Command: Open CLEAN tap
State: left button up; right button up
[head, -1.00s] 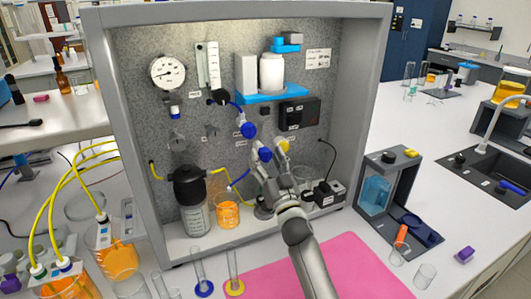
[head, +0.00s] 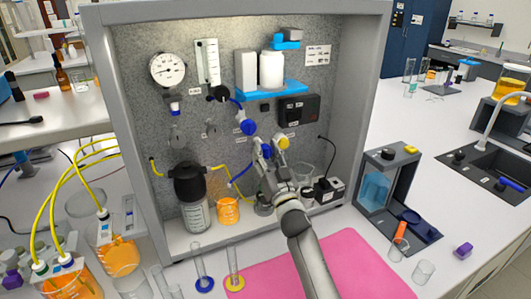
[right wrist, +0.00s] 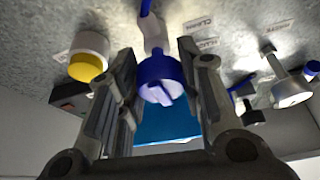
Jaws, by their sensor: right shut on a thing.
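A tap with a round blue knob (right wrist: 160,78) sits on the grey speckled panel, with a pale body behind it. A label (right wrist: 198,22) beside it, upside down in the right wrist view, appears to read CLEAN. My right gripper (head: 269,146) reaches up to this knob from below. In the right wrist view its two fingers (right wrist: 158,85) stand on either side of the knob, shut on it. In the head view the fingers partly hide the knob. My left gripper is not in view.
A yellow knob (head: 283,143) sits close to the right of the gripper. Another blue knob (head: 248,128) is up to the left. A blue shelf (head: 271,92) with a white bottle is above. An orange beaker (head: 228,211) stands below. A pink mat (head: 345,270) lies in front.

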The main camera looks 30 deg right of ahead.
jog(key=shift+n+y, duration=0.4)
jog(key=shift+n, duration=0.2)
jog(key=n+y, duration=0.1)
jog(key=n, duration=0.2)
jog(key=n+y, duration=0.2)
jog(key=shift+d+n, duration=0.1)
jog(key=shift+n, duration=0.3)
jog(key=n+y+p, duration=0.1)
jog(key=n, duration=0.2)
jog(key=n+g+y, duration=0.1)
jog(key=n+y, duration=0.1)
jog(key=n, duration=0.1)
jog(key=shift+r+p, duration=0.1)
jog(key=shift+p, duration=0.25)
jog(key=n+g+p, duration=0.1)
jog(key=n, duration=0.2)
jog(key=n+y+p, duration=0.1)
jog(key=n, duration=0.1)
jog(key=shift+n+g+y, duration=0.3)
jog(key=shift+n+g, duration=0.1)
jog(key=n+g+p, duration=0.1)
jog(key=n+p, duration=0.1)
jog(key=n, duration=0.1)
jog(key=shift+n+g+y+p, duration=0.3)
jog(key=shift+n+p, duration=0.1)
jog(key=shift+n, duration=0.3)
jog(key=o, duration=1)
jog(key=shift+o, duration=0.2)
jog(key=shift+s, duration=0.15)
